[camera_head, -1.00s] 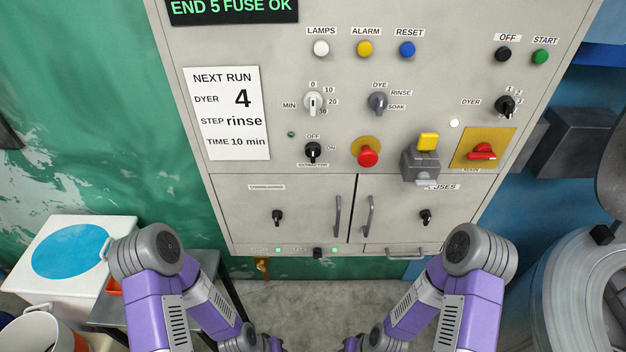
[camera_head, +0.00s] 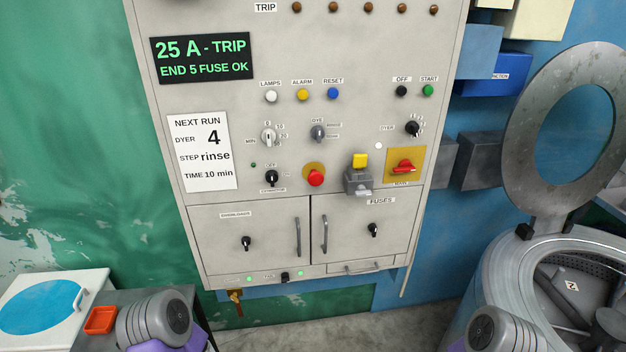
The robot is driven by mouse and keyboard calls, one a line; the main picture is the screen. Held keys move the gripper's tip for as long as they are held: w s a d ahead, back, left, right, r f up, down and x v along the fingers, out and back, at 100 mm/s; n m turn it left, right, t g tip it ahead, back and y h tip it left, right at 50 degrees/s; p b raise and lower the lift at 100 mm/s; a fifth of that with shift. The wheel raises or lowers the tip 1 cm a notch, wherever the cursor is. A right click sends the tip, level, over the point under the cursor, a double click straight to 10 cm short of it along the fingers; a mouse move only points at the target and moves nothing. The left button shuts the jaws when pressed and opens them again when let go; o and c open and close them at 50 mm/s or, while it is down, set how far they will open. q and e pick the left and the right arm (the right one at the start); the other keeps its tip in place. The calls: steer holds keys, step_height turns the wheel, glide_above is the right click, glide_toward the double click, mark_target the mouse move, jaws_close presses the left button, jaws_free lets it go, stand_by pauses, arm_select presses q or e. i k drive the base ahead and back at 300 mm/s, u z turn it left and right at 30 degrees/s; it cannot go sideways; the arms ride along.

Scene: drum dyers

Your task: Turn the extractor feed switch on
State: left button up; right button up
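The extractor switch (camera_head: 271,177) is a small black rotary knob on the grey control cabinet (camera_head: 210,240). It sits under an "OFF" label, with a small "ON" label to its right and an extractor label below. Its pointer appears to stand upright toward OFF, though it is small in view. A small dark green lamp (camera_head: 253,165) is up and left of it. Only the upper parts of my two purple and grey arms show at the bottom edge. Both grippers are outside the view.
A red mushroom button (camera_head: 316,178), a yellow-topped grey device (camera_head: 358,175) and a red main switch (camera_head: 404,167) are right of the knob. Cabinet doors with handles are below. A dyer drum (camera_head: 540,290) with raised lid stands right. A white box (camera_head: 50,305) and orange tray (camera_head: 101,320) are left.

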mark_target(271, 176)
steer(key=z, duration=1.45)
steer(key=i, duration=0.8)
steer(key=u, duration=0.45)
